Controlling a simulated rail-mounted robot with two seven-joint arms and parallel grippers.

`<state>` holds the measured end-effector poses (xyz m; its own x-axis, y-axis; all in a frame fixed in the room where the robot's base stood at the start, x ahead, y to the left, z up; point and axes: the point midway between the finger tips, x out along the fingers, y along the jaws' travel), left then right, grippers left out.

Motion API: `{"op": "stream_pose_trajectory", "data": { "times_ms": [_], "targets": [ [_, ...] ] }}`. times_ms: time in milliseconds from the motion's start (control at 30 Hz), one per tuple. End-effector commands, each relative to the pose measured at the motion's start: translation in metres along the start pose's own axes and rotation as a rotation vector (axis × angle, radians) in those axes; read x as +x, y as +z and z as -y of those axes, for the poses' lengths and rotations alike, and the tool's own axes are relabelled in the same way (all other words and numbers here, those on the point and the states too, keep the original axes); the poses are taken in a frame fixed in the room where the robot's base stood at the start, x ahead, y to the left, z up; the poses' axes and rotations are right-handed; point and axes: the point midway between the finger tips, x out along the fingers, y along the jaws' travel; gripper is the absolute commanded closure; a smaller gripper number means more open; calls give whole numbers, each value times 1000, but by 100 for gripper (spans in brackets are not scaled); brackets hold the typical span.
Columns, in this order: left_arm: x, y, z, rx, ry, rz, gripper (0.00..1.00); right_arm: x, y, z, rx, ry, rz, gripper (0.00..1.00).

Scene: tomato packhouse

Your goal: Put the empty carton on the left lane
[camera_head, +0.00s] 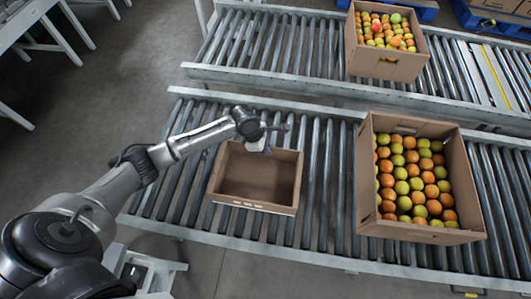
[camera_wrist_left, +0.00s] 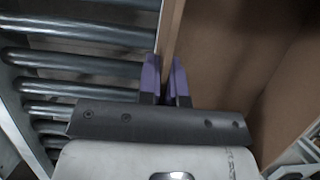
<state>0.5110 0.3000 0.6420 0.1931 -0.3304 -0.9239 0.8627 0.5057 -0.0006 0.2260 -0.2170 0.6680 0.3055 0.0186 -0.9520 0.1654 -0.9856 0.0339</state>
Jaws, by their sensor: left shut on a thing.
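The empty carton (camera_head: 253,206) is a shallow, open brown box at the left part of the near roller conveyor (camera_head: 325,190). It looks level and nothing shows inside it. I cannot tell whether it rests on the rollers or is just above them. My left gripper (camera_head: 266,149) is at its far wall, right of the middle. In the left wrist view the purple fingers (camera_wrist_left: 166,80) are shut on the carton's wall (camera_wrist_left: 172,35), one finger on each side. My right gripper is not in view.
A tall carton of orange and yellow-green tomatoes (camera_head: 463,236) stands on the same conveyor to the right, with a gap between. Another filled carton (camera_head: 385,67) stands on the far conveyor (camera_head: 270,42). Bare rollers lie left of the empty carton.

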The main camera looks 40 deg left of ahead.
Motion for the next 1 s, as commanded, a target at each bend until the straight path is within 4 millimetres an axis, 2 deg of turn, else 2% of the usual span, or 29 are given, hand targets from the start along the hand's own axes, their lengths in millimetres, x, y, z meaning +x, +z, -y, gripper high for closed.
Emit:
{"op": "stream_pose_trajectory", "data": {
  "times_ms": [33, 167, 567, 600, 833, 1000],
  "targets": [
    [11, -5, 0, 0, 0, -1, 100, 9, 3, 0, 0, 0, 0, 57],
    [25, -11, 0, 0, 1, -1, 100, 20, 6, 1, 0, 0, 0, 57],
    [26, -11, 0, -1, 0, 0, 100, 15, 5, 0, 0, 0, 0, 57],
    [27, -11, 0, 0, 0, 0, 91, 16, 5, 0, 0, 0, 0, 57],
    [27, -11, 0, 0, 0, 0, 69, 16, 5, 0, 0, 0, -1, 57],
    [27, -11, 0, 0, 0, 0, 68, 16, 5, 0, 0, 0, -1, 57]
  ]
}}
